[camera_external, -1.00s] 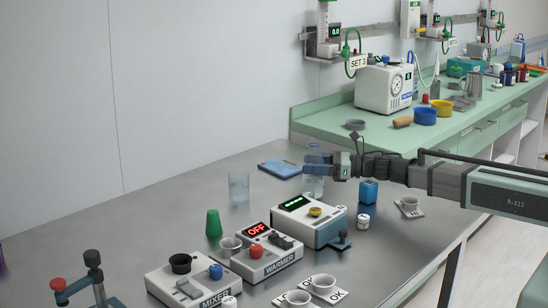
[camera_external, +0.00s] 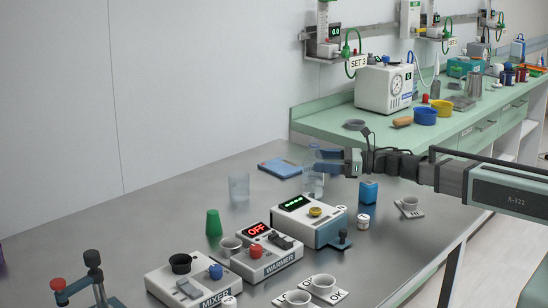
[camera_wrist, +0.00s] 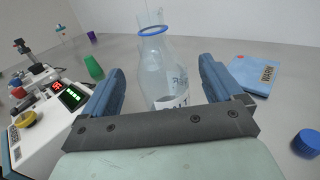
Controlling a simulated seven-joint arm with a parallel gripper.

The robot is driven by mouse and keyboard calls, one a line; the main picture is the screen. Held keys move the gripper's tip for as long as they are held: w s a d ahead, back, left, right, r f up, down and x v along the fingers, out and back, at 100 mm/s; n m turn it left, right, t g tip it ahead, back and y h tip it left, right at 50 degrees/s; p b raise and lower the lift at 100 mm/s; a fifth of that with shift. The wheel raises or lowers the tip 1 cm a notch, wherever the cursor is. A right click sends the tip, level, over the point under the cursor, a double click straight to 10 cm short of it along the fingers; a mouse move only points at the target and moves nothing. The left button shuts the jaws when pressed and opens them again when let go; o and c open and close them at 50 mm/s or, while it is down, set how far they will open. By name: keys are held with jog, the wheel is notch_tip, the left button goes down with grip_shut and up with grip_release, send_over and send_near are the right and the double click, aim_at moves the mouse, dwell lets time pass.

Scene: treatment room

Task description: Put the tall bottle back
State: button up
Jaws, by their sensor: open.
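The tall clear bottle (camera_external: 312,186) stands upright on the steel table in the external view. In the wrist view the bottle (camera_wrist: 165,75) has a blue ring at its neck and a partly hidden label. My gripper (camera_external: 328,160) is at the upper part of the bottle, coming from the right. In the wrist view my gripper (camera_wrist: 161,72) is open, with a blue finger on each side of the bottle and a visible gap to both. The bottle's lower part is hidden by the gripper's dark crossbar.
A clear beaker (camera_external: 239,187) stands left of the bottle. A blue booklet (camera_external: 280,168) lies behind. The device with a green display (camera_external: 308,222), the warmer (camera_external: 266,258) and the mixer (camera_external: 190,284) stand in front. A blue container (camera_external: 368,191) is at right. A blue cap (camera_wrist: 307,142) shows at the wrist view's right.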

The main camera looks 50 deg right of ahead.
jog(key=shift+r, duration=2.9)
